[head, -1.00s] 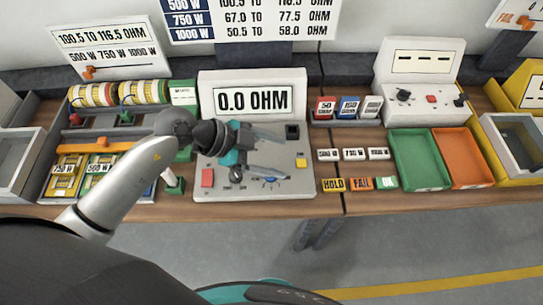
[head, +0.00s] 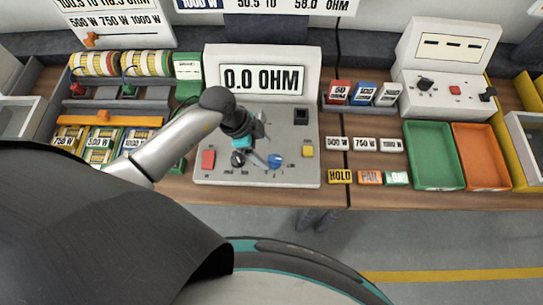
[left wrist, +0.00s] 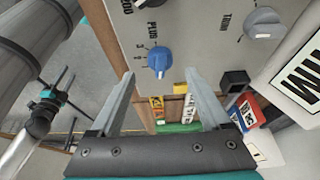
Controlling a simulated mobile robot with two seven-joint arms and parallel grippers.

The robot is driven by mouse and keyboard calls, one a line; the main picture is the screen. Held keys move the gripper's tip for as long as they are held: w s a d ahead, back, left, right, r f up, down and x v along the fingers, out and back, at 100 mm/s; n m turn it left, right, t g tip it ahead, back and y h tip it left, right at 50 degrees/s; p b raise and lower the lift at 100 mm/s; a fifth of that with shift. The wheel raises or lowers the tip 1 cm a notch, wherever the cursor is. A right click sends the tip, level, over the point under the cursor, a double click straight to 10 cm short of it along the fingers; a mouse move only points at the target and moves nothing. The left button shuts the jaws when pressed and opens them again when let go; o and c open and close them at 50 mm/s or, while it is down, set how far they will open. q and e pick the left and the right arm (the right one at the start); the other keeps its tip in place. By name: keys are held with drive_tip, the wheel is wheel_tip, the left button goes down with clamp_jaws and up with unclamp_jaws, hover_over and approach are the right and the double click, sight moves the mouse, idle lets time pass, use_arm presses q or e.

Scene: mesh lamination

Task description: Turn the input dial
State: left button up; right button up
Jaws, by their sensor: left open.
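The grey meter panel (head: 212,139) reads 0.0 OHM and carries a blue dial (head: 274,161) and a black dial (head: 238,159). The frames do not show which dial is called the input dial. My left gripper (head: 264,141) is over the panel, open and empty. In the left wrist view the blue dial (left wrist: 158,60) shows beyond and between its fingertips (left wrist: 159,75), apart from them. A grey dial (left wrist: 264,22) is at upper right there. A gripper at the left edge of that view, probably my right gripper (left wrist: 68,78), is too small to read.
A red button (head: 208,159), a yellow button (head: 308,151) and a black socket (head: 301,117) are also on the panel. Several small label blocks (head: 365,144) lie to the right, before green (head: 434,184) and orange (head: 479,184) trays. Resistor racks (head: 120,92) stand at left.

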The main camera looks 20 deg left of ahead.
sight(271, 158)
use_arm(q)
drive_tip(key=shift+b+x, duration=0.5)
drive_tip(key=shift+x, duration=2.3)
clamp_jaws()
